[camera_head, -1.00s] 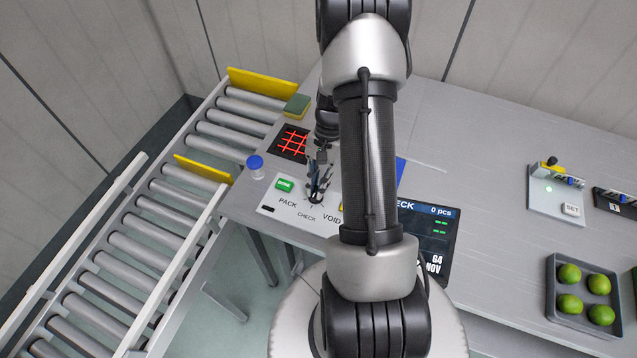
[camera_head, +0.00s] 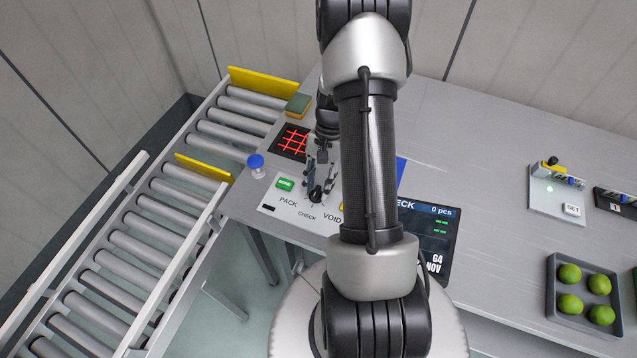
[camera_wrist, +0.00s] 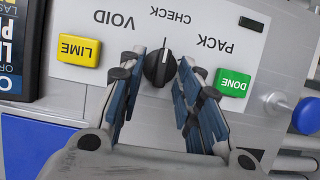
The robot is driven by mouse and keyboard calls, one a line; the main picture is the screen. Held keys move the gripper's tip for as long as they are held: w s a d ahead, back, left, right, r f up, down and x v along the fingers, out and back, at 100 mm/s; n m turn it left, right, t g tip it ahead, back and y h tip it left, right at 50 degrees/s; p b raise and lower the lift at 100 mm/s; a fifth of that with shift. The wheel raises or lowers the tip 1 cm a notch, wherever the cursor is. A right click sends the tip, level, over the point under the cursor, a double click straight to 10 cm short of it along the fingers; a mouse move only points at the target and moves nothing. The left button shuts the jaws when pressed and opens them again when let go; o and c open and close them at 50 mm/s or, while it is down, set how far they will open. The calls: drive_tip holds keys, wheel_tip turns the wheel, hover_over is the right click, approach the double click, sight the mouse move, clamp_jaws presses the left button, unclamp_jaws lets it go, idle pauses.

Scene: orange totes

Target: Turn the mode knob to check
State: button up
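The black mode knob (camera_head: 316,196) sits on a white panel (camera_head: 268,207) marked PACK, CHECK and VOID. In the wrist view the labels appear upside down, and the white line on the knob (camera_wrist: 158,69) points up toward CHECK. My gripper (camera_head: 320,186) is over the panel at the knob. In the wrist view my gripper (camera_wrist: 163,58) has its two blue-padded fingers spread apart, one on each side of the knob, with gaps between pads and knob. Nothing is held.
A screen (camera_head: 436,235) stands right of the panel.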

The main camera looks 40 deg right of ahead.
drive_tip(key=v, duration=1.2)
drive_tip(key=shift+d, duration=0.1)
drive_tip(key=shift+w, duration=0.1)
